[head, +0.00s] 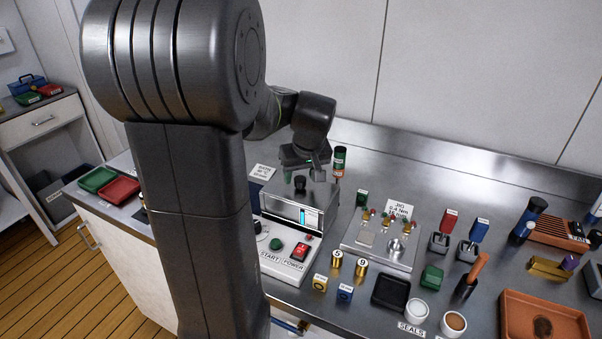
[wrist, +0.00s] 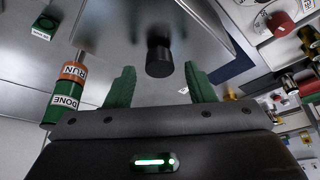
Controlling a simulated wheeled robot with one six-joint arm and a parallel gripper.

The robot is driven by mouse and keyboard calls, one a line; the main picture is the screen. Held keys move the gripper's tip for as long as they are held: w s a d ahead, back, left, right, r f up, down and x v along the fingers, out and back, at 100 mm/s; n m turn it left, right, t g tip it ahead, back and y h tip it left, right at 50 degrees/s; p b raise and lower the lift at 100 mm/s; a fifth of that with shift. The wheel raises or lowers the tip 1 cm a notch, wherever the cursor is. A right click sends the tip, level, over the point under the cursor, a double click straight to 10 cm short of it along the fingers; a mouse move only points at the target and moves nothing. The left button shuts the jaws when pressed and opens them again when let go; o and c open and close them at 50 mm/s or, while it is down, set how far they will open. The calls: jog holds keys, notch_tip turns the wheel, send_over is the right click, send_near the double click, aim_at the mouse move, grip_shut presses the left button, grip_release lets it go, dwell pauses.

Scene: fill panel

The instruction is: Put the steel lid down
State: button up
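The steel lid (head: 318,194) is a flat square plate with a black knob (head: 300,184). It appears to rest on top of the steel box of the machine with the START and POWER buttons. In the wrist view the lid (wrist: 115,42) fills the upper middle, with its black knob (wrist: 159,58) pointing towards me. My gripper (head: 303,172) is just above the knob in the head view. In the wrist view my gripper (wrist: 160,88) is open, its two green fingers apart with the knob between and slightly beyond their tips. Neither finger touches the knob.
A green and orange tube (head: 339,163) labelled RUN and DONE in the wrist view stands behind the machine (head: 268,262). A steel fixture (head: 372,251) with several small parts stands to the right. Brass cylinders (head: 361,268) stand in front. Bare counter (head: 440,170) lies behind.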

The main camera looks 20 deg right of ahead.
jog(key=shift+r, duration=0.25)
jog(key=v, duration=1.2)
jog(key=shift+r, duration=0.4)
jog(key=x, duration=1.3)
jog(key=shift+s+f, duration=0.15)
jog(key=shift+f, duration=0.15)
jog(key=shift+r+p, duration=0.4)
jog(key=shift+r, duration=0.15)
jog(key=shift+f, duration=0.15)
